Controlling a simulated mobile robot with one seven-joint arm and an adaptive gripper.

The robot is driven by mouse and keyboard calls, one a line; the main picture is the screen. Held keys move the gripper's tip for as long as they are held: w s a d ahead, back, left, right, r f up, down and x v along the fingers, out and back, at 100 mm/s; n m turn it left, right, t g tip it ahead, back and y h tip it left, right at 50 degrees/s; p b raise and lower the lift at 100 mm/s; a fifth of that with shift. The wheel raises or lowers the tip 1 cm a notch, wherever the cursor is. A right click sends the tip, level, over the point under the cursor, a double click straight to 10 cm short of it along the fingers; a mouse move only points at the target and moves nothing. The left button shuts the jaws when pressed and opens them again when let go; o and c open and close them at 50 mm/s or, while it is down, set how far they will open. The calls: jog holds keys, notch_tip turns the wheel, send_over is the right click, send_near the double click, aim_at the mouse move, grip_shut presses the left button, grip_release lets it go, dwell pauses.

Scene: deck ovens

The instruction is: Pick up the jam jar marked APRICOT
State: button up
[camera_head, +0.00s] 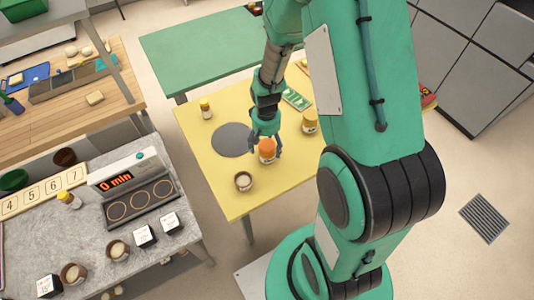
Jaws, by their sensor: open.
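A jar with an orange top (267,150) stands on the yellow table (235,205). My gripper (265,143) is open and reaches down over this jar, with a finger on each side; I cannot tell whether the fingers touch it. A jar with a yellow-orange lid (310,122) stands to the right. An open-looking jar or cup with a pale top (243,181) stands nearer, to the lower left. No label is readable at this size, so I cannot tell which jar says APRICOT.
A dark grey disc (232,140) lies flat on the yellow table, left of my gripper. A green packet (297,98) lies behind it. A grey counter (80,235) with cups and a timer unit (122,178) is at left. A green table (195,50) stands behind.

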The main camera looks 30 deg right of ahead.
jog(key=shift+f, duration=0.1)
jog(key=shift+s+f+b, duration=0.1)
jog(key=shift+f+b, duration=0.45)
jog(key=shift+f, duration=1.95)
jog(key=c, duration=1.7)
jog(key=shift+r, duration=0.15)
